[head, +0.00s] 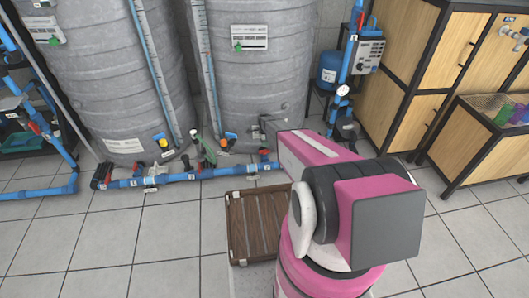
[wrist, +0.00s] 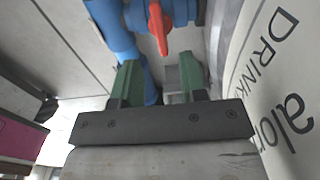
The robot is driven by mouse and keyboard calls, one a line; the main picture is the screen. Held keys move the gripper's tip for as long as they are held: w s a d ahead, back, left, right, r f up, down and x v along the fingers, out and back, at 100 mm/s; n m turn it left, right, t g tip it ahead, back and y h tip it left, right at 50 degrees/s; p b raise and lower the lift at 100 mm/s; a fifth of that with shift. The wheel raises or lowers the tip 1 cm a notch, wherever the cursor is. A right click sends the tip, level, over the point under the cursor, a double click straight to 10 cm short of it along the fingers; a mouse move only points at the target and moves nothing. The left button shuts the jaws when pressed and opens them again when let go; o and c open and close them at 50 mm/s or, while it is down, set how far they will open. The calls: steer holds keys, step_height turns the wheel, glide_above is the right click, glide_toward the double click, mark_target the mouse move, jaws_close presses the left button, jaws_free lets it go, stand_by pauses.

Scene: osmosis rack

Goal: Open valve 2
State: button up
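In the wrist view my gripper (wrist: 158,78) is open, with its two green fingers apart and nothing held between them. A red valve handle (wrist: 160,26) on a blue pipe (wrist: 112,28) lies ahead of the fingertips, roughly in line with the gap and not touching them. In the head view my gripper (head: 262,129) is low in front of the right grey tank, and its fingertips are hard to make out. A red-handled valve (head: 265,153) shows on the blue floor pipe just below it. I cannot read which valve carries the number 2.
Two grey tanks (head: 270,65) stand behind the blue floor pipe (head: 215,173). A brown slatted platform (head: 250,215) lies on the tiled floor. Wooden cabinets (head: 410,75) stand at the right. A white curved surface with lettering (wrist: 275,80) is close on the wrist view's right.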

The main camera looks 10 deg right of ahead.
mark_target(264, 151)
step_height(264, 151, down, 8)
steer(key=shift+r, duration=0.1)
jaws_close()
